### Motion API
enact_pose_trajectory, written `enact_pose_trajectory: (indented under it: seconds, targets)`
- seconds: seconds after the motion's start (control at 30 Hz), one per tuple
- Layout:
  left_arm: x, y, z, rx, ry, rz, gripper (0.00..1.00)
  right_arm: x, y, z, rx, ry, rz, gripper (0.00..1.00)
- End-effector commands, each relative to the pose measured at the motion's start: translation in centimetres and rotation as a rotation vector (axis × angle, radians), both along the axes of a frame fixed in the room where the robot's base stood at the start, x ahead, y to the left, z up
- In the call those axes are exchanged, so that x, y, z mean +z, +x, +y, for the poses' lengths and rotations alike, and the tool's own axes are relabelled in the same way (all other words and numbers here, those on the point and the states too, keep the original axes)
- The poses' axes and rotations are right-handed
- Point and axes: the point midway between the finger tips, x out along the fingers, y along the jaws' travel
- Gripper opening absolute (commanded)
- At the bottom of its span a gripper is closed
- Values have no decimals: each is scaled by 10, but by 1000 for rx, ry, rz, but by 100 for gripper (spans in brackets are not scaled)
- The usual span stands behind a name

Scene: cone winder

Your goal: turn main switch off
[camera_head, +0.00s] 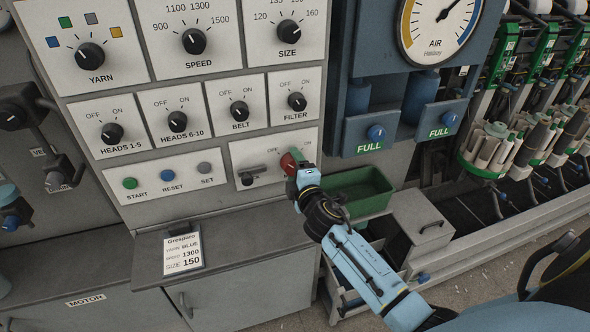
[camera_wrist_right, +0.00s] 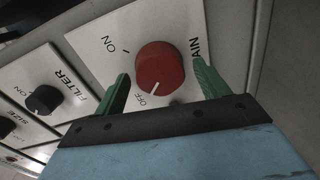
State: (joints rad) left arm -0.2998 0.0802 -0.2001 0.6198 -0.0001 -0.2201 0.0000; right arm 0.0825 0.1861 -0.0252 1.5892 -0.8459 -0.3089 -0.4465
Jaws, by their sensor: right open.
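The main switch is a red round knob (camera_head: 290,162) on a white plate (camera_head: 250,155) at the lower right of the control panel. My right gripper (camera_head: 299,172) is at it and partly covers the plate's lettering. In the right wrist view the red knob (camera_wrist_right: 160,66) has a white pointer mark on the side of OFF, away from ON. The green fingers of my right gripper (camera_wrist_right: 164,84) are open, one on each side of the knob. Whether they touch it I cannot tell. My left gripper is not in view.
The FILTER knob (camera_head: 297,101) and BELT knob (camera_head: 239,110) sit just above. A black handle (camera_head: 252,177) is on the same plate, left of the red knob. A green bin (camera_head: 357,188) is close to the right of my gripper. A job card (camera_head: 184,252) lies on the ledge below.

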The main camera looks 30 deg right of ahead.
Motion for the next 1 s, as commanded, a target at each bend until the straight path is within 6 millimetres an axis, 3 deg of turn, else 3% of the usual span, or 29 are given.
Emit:
enact_pose_trajectory:
  seconds: [0.27, 0.8, 1.0]
  targets:
    - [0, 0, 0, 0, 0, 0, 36, 0, -7, 2, 0, 1, 1, 74]
    - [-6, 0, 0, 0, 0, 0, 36, 5, -107, 26, -1, 1, 2, 74]
    - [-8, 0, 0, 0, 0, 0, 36, 8, -126, 30, -1, 1, 0, 74]
